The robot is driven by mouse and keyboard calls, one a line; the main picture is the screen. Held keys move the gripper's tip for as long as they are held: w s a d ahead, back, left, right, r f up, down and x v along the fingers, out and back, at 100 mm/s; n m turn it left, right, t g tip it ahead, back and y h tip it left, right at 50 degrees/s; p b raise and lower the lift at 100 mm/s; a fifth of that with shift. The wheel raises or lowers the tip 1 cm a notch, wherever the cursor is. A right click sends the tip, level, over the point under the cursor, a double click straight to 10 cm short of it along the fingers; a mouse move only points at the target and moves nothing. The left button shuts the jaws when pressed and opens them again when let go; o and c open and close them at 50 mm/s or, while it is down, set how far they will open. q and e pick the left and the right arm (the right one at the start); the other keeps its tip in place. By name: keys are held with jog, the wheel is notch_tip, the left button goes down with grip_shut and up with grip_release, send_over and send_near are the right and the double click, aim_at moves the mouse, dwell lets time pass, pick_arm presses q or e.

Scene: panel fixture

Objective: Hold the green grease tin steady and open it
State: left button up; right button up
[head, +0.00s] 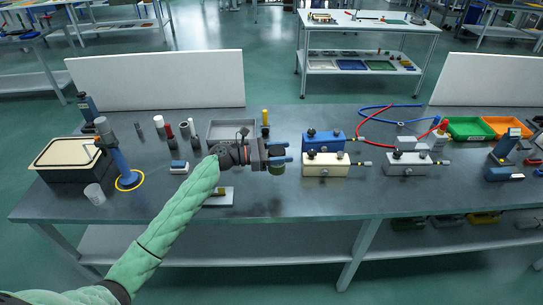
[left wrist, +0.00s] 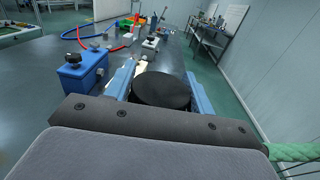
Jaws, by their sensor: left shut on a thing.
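My left gripper (head: 279,160) reaches in from the left over the middle of the workbench. Its blue fingers are shut on the green grease tin (head: 277,169), whose dark olive side shows between and below them. In the left wrist view the tin's round, dark top (left wrist: 161,91) sits between the two blue fingers (left wrist: 160,88). The top looks level and closed over the tin. A dark patch on the bench below suggests that the tin is held above the surface. My right gripper is in neither view.
Blue (head: 324,141) and cream (head: 325,165) valve blocks stand close right of the gripper. A grey tray (head: 231,131) lies behind, and a pale plate (head: 225,198) lies partly under my arm. The bench (head: 300,200) is clear in front.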

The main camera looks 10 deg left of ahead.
pick_arm(q)
jog(key=shift+s+d+r, duration=0.4)
jog(key=shift+d, duration=0.15)
jog(key=shift+s+d+r, duration=0.35)
jog(key=shift+d+r, duration=0.05)
jog(key=shift+d, duration=0.15)
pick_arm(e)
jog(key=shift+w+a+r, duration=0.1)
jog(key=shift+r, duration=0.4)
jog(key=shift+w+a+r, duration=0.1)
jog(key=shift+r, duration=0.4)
pick_arm(q)
jog(key=o, duration=0.4)
jog(key=c, duration=0.6)
jog(key=shift+c, duration=0.2)
